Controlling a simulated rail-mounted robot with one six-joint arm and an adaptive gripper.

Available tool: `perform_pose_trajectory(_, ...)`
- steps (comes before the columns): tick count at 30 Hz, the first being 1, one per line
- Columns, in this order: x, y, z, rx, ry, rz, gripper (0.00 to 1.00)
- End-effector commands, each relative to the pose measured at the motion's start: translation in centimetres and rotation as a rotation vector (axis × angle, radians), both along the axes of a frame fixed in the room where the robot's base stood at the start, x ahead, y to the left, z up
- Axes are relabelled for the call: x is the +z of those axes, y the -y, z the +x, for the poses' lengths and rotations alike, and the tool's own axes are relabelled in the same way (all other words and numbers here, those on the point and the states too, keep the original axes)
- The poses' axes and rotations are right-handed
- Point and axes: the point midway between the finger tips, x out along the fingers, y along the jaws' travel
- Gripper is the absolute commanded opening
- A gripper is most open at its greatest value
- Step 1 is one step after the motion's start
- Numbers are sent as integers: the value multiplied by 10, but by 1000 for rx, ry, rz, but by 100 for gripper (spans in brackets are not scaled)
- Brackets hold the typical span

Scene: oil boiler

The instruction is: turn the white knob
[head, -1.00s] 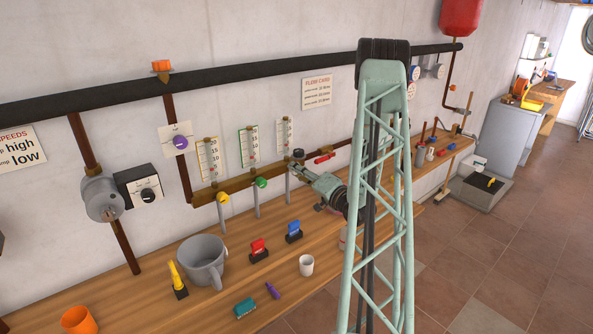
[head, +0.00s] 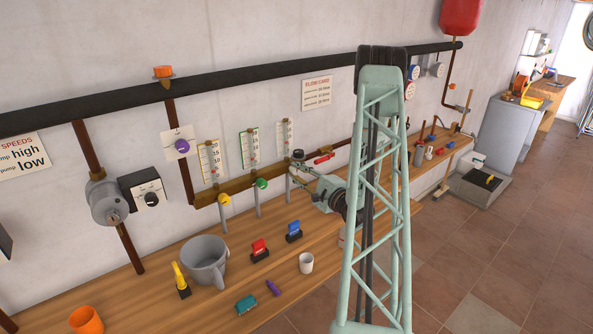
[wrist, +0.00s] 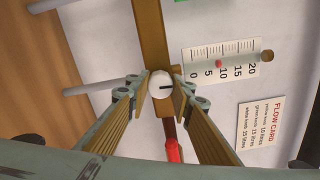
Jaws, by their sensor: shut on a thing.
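The white knob (wrist: 160,86) is round with a dark line across it, pointing right in the wrist view. It sits on the brown wooden rail (wrist: 152,30), under the third gauge. My gripper (wrist: 161,80) has one finger on each side of the knob and is shut on it. In the head view my gripper (head: 295,178) is at the right part of the rail and hides the knob. The white gauge (wrist: 222,62) has a red float between the 5 and 10 marks. It also shows in the head view (head: 285,137).
A red lever (wrist: 172,149) is close beside the knob. A flow card (wrist: 262,125) hangs on the wall. A yellow knob (head: 225,199) and a green knob (head: 261,184) are farther left on the rail. The bench below holds a grey jug (head: 205,262) and a white cup (head: 306,263).

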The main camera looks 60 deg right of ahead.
Motion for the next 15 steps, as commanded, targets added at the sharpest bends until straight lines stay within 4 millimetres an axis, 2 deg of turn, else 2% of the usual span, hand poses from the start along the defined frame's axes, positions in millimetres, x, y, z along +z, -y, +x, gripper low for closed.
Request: perform_pose_trajectory(15,1,0,0,0,120,399,10)
